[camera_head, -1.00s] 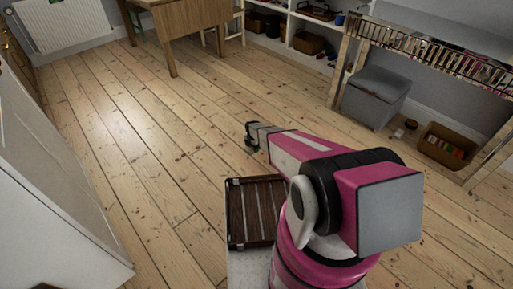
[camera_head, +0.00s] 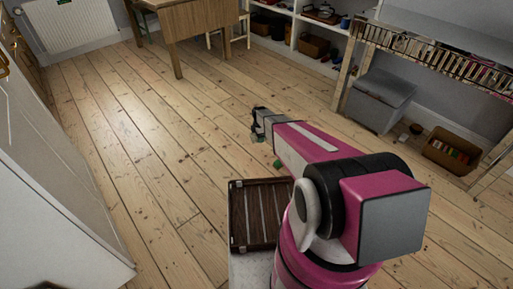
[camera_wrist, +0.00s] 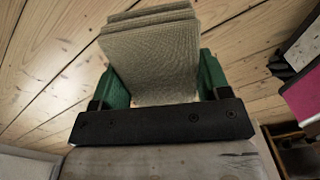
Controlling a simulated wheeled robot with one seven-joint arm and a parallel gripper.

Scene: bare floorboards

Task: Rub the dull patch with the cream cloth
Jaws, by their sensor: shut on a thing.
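The cream cloth (camera_wrist: 155,58) is a folded, layered pad of woven fabric in the wrist view. My gripper (camera_wrist: 160,75) is shut on it, with a green finger at each side, and the cloth sticks out past the fingers. Floorboards show behind the cloth. In the head view my gripper (camera_head: 259,126) is at the end of my outstretched arm, over the floor; the cloth cannot be made out there. I cannot pick out a dull patch in either view.
A wooden table (camera_head: 200,35) stands at the back. A grey lidded box (camera_head: 380,98) and a brown box of coloured things (camera_head: 451,149) are at right, by shelves. A white cabinet (camera_head: 55,195) stands at left. Open floor (camera_head: 135,120) lies between.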

